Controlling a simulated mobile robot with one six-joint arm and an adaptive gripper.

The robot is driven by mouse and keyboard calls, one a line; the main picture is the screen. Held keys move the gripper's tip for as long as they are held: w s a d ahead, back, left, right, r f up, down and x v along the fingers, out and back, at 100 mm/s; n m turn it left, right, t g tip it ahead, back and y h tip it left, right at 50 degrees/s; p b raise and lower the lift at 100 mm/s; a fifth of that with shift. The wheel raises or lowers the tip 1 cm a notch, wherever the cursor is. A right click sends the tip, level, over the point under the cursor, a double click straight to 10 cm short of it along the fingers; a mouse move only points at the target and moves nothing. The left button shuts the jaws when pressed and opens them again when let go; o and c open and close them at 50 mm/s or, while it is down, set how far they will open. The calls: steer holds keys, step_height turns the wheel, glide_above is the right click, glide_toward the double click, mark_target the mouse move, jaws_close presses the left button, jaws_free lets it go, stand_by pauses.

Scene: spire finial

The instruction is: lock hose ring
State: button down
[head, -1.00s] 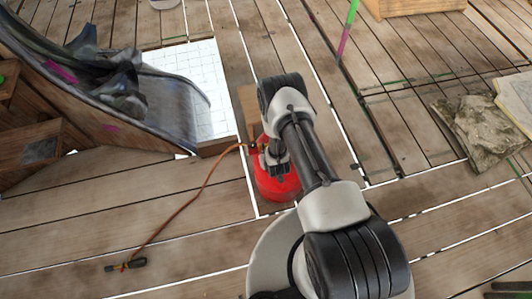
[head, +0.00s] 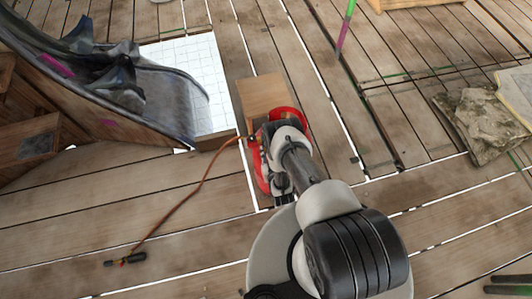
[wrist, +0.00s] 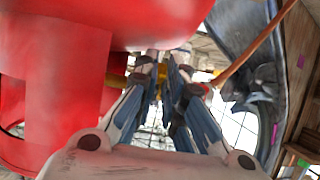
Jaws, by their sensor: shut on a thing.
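A red rounded body, like a gas bottle (head: 290,115), stands on the deck in the head view, partly hidden under my arm. It fills the left and top of the wrist view (wrist: 60,75). An orange hose (head: 188,187) runs from its side to a dark handle (head: 126,260) on the planks. In the wrist view, the hose (wrist: 250,45) comes in from the right to my gripper (wrist: 164,80). My gripper is shut on a small brass-yellow piece, apparently the hose ring (wrist: 163,76), beside the red body. The fingers hide most of the ring.
A wooden block (head: 263,93) sits just behind the red bottle. A white gridded panel (head: 208,62) and a dark curved sculpted piece (head: 120,75) are at the left. A rough stone slab (head: 482,125) lies at the right.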

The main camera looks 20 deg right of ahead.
stand_by(0.3)
steer(key=c, duration=1.7)
jaws_free()
steer(key=shift+w, duration=0.1)
steer(key=v, duration=0.7)
steer(key=shift+s+r, duration=0.1)
steer(key=shift+s, duration=0.15)
